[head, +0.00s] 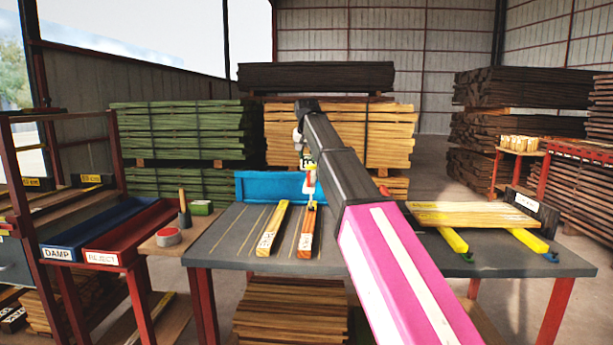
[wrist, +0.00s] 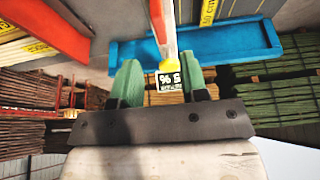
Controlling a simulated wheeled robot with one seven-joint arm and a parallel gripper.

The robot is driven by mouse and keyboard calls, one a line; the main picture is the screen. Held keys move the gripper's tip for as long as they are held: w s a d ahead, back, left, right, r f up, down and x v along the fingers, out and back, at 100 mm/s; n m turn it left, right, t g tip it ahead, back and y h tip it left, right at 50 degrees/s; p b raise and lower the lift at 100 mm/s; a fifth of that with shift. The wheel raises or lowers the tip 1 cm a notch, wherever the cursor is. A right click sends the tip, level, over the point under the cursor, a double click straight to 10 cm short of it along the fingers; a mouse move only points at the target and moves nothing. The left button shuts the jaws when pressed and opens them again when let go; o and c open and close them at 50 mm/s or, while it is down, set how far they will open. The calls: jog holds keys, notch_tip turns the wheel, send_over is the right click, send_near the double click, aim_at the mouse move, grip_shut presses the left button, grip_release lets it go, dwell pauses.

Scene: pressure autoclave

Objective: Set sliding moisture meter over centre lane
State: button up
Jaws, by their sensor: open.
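The moisture meter (head: 311,190) is red and white with a yellow part, and stands upright by the far end of the orange-red board (head: 305,235). I cannot tell whether it touches the board. Its small display (wrist: 170,82) reads a percentage in the wrist view. My gripper (wrist: 160,78) is open, with one green finger on each side of the meter's display end. In the head view my gripper (head: 306,160) is small and partly hidden by my arm. A yellow board (head: 271,230) lies left of the orange-red one. Thin lane lines mark the grey table (head: 222,240).
A blue tray (head: 265,187) stands behind the lanes. Right of my arm, boards (head: 470,214) rest on yellow supports. DAMP and REJECT bins (head: 122,240) stand far left.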

aim_at(309, 172)
jog(key=x, duration=1)
grip_shut()
